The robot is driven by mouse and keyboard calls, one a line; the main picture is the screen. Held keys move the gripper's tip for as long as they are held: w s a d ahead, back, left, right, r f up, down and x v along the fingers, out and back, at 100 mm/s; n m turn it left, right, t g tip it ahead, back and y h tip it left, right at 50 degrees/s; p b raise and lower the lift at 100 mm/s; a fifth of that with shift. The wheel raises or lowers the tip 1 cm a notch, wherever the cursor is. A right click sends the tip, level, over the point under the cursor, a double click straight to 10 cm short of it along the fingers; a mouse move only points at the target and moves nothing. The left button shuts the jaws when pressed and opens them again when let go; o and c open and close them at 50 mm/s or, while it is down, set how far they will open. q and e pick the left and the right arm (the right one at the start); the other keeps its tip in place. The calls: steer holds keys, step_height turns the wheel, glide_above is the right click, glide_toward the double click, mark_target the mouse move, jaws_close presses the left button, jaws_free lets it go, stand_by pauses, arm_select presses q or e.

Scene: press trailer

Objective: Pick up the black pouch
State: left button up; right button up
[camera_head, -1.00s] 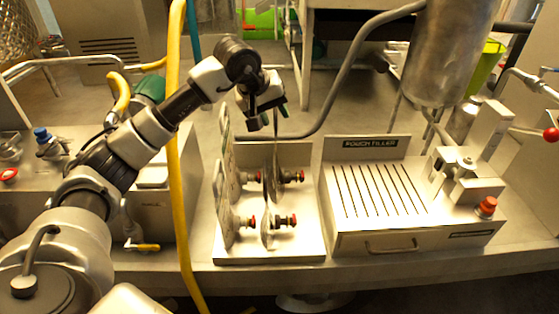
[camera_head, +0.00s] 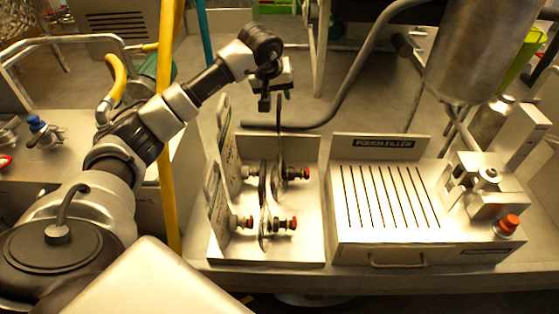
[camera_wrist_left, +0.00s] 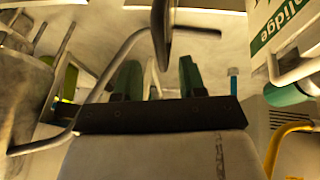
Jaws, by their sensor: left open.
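Two thin dark pouches hang edge-on in the pouch rack (camera_head: 300,243). The far one (camera_head: 280,140) rises higher, and the near one (camera_head: 263,200) stands lower in front. Edge-on, I cannot tell for sure which is the black pouch. My left gripper (camera_head: 266,102) is open and empty, close by the top of the far dark pouch. In the left wrist view a dark pouch edge (camera_wrist_left: 162,35) shows at the top, in line with the gap between the open fingers (camera_wrist_left: 160,80). My right gripper is not in view.
Two pale labelled pouches (camera_head: 217,205) hang left of the dark ones; one also shows in the left wrist view (camera_wrist_left: 280,30). Red-tipped knobs (camera_head: 293,223) stick out right. The pouch filler (camera_head: 385,245) stands to the right, under a metal cylinder (camera_head: 475,50). A yellow pipe (camera_head: 165,100) stands left.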

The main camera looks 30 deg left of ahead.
mark_target(279, 99)
arm_select(q)
steer(key=p+x, duration=0.1)
steer(key=x, duration=0.2)
steer(key=shift+w+a+f, duration=0.1)
steer(key=shift+w+f, duration=0.15)
steer(key=shift+f, duration=0.1)
steer(key=shift+c, duration=0.8)
jaws_close()
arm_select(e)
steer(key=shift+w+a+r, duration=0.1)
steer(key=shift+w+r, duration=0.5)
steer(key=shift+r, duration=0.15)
